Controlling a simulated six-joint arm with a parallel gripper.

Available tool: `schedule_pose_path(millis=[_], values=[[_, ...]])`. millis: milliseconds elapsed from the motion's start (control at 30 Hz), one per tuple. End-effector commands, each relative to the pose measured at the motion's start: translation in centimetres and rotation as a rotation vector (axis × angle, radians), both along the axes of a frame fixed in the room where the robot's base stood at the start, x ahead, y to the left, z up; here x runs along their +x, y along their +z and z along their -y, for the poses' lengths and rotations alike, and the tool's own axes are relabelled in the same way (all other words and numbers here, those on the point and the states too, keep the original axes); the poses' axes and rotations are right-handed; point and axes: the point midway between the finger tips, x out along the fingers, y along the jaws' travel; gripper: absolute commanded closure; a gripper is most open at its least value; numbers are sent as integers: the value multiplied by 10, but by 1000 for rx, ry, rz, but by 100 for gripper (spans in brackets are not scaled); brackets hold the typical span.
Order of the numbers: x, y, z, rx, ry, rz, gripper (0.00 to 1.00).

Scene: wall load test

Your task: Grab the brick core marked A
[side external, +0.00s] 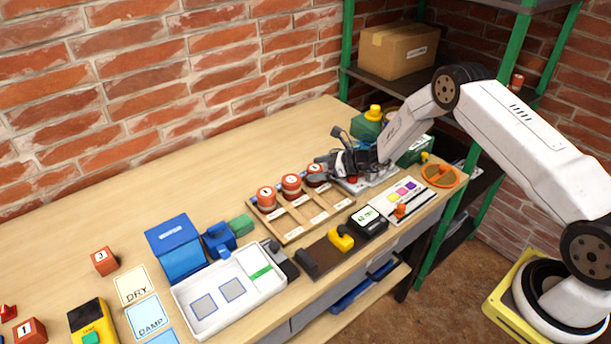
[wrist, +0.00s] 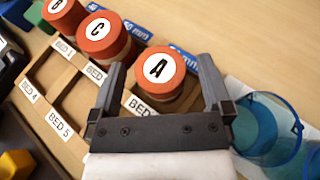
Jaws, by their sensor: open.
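The brick core marked A (wrist: 159,74) is a red-brown cylinder with a white label on its top. It stands in a slot of the wooden rack (side external: 301,218). In the wrist view my gripper (wrist: 160,88) is open, with one finger on each side of core A; I cannot tell whether they touch it. In the side view my gripper (side external: 325,165) partly hides core A (side external: 315,176). The core marked C (wrist: 103,38) and the core marked B (wrist: 62,12) stand beside it in the same rack, and they also show in the side view.
A clear blue cup (wrist: 266,128) stands close to the right finger. A white tray (side external: 230,292), a blue box (side external: 176,248) and a black device with a screen (side external: 369,222) are on the bench. The back left of the bench (side external: 150,190) is clear.

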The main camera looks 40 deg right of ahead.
Motion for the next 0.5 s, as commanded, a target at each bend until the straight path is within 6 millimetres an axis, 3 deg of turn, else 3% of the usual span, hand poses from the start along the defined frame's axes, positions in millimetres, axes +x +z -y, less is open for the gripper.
schedule_pose_path(millis=[467,500], values=[[0,0,0,0,0,0,0],[0,0,0,-1,0,1,6]])
